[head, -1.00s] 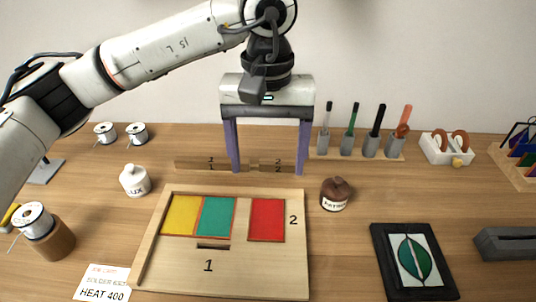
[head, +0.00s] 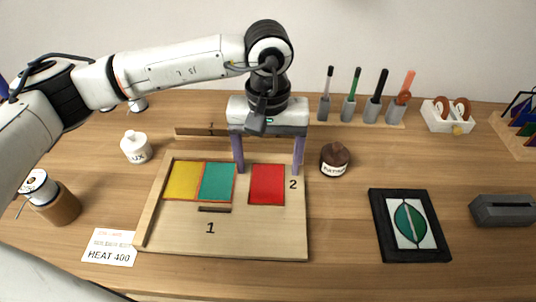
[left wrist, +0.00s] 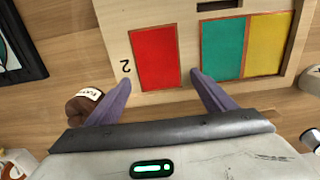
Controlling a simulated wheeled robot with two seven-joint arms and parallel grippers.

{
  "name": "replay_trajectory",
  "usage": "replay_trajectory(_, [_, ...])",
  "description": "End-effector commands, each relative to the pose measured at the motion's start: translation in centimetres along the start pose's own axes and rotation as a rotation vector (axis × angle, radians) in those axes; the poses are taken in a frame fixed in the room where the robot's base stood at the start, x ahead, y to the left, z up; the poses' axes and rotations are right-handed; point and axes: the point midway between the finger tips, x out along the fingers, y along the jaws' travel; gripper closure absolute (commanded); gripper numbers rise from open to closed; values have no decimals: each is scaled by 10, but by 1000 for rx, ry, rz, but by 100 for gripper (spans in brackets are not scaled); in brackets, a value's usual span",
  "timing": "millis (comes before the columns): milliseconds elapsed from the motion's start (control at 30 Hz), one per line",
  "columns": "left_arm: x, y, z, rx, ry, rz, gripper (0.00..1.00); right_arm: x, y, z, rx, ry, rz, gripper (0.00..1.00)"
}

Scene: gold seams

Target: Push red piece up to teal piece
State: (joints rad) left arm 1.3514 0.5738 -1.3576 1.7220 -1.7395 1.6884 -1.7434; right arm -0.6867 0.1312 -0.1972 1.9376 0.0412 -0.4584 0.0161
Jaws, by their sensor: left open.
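The red piece (head: 267,185) lies flat on the wooden board (head: 255,240), near the printed 2. The teal piece (head: 216,183) lies to its left, with a strip of bare wood between them. The yellow piece (head: 182,181) lies beside the teal one. My left gripper (head: 269,171) is open and points down at the far end of the red piece. In the left wrist view its fingertips (left wrist: 158,80) are spread to either side of the red piece (left wrist: 157,56), one in the gap towards the teal piece (left wrist: 222,48). Contact cannot be told. My right gripper is not seen.
A brown jar (head: 335,160) stands just right of the board, and a white jar (head: 136,147) to its left. A dark frame (head: 382,230) with a green leaf lies at the right. The board's near half is bare apart from a small dark slot (head: 214,209).

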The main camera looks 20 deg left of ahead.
Motion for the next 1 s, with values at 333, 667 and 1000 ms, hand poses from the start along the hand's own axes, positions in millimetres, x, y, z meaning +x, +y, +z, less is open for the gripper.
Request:
replay_trajectory(333, [0, 0, 0, 0, 0, 0, 62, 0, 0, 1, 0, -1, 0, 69])
replay_trajectory(667, [0, -6, -1, 1, 1, 0, 69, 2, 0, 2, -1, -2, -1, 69])
replay_trajectory(1000, [0, -22, -4, 10, 0, -4, 69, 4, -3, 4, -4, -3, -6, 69])
